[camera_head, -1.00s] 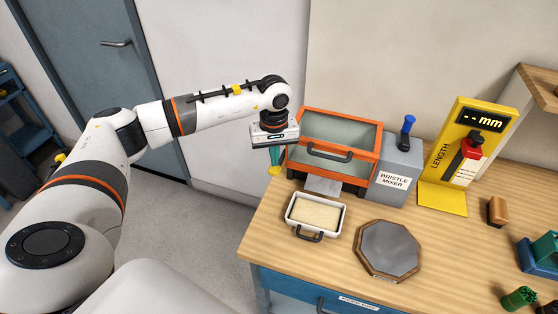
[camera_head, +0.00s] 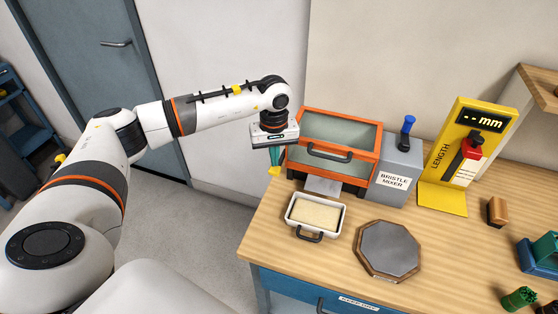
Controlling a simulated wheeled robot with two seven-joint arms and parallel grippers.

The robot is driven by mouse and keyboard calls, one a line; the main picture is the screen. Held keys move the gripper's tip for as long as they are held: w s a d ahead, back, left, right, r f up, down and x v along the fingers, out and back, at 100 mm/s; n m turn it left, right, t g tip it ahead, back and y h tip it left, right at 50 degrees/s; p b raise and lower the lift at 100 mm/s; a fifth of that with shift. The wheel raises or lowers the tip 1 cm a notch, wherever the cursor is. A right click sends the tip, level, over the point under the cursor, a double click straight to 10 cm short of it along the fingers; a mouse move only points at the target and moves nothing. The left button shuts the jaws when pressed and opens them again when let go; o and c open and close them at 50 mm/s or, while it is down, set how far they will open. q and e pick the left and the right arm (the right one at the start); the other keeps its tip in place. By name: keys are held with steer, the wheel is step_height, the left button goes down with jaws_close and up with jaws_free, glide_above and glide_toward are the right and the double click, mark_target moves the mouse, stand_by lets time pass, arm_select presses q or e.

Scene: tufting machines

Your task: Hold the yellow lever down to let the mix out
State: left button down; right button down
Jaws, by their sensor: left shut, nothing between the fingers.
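The bristle mixer is an orange-framed box (camera_head: 368,139) with a clear lid and black handle, joined to a grey housing (camera_head: 398,172) with a blue lever (camera_head: 407,131). My left gripper (camera_head: 274,163) points down, shut and empty, at the box's left side, beyond the table's left edge. A small yellow piece (camera_head: 274,171) shows right at its fingertips. It looks like the end of the yellow lever; the rest is hidden, and contact is unclear. A white tray (camera_head: 291,216) with a layer of cream-coloured mix stands in front of the chute (camera_head: 323,186). My right gripper is out of view.
A grey octagonal plate with a wooden rim (camera_head: 389,248) lies right of the tray. A yellow length gauge (camera_head: 442,199) with a red slider stands right of the mixer. A brown block (camera_head: 497,211) and a green bundle (camera_head: 519,298) are farther right.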

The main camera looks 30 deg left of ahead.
mark_target(275, 169)
arm_select(q)
steer(key=shift+f, duration=0.15)
stand_by(0.4)
steer(key=shift+f+b, duration=0.85)
steer(key=shift+f, duration=0.05)
steer(key=shift+s+f+b, duration=0.25)
steer(key=shift+b, duration=0.05)
stand_by(0.5)
steer(key=shift+d+r, duration=0.1)
step_height(275, 169, up, 8)
steer(key=p, duration=0.4)
steer(key=shift+w+r, duration=0.15)
steer(key=shift+w, duration=0.05)
stand_by(0.3)
